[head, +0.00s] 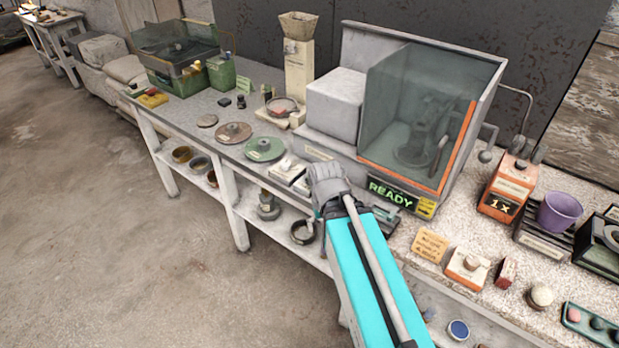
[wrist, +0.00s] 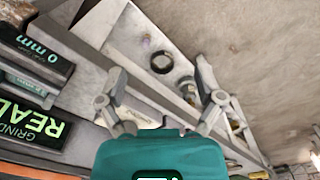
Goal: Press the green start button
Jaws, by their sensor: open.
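I cannot make out a green start button in either view; my arm covers part of the bench front. The grinder (head: 432,130) has a glass hood with an orange edge. A lit green READY display (head: 391,194) is on its front, just right of my gripper (head: 328,182). In the wrist view the gripper (wrist: 160,68) has its two fingers spread wide, with nothing between them. The READY display (wrist: 32,128) lies at the left of that view, partly cut off. My gripper is in front of the grinder, over the bench front; contact cannot be told.
A display reading 0 mm (wrist: 35,48) is at upper left in the wrist view. Green disc (head: 264,149) and brown disc (head: 233,132) lie left of my gripper. An orange 1x device (head: 508,187) and purple cup (head: 559,211) stand right. The floor (head: 90,230) is clear.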

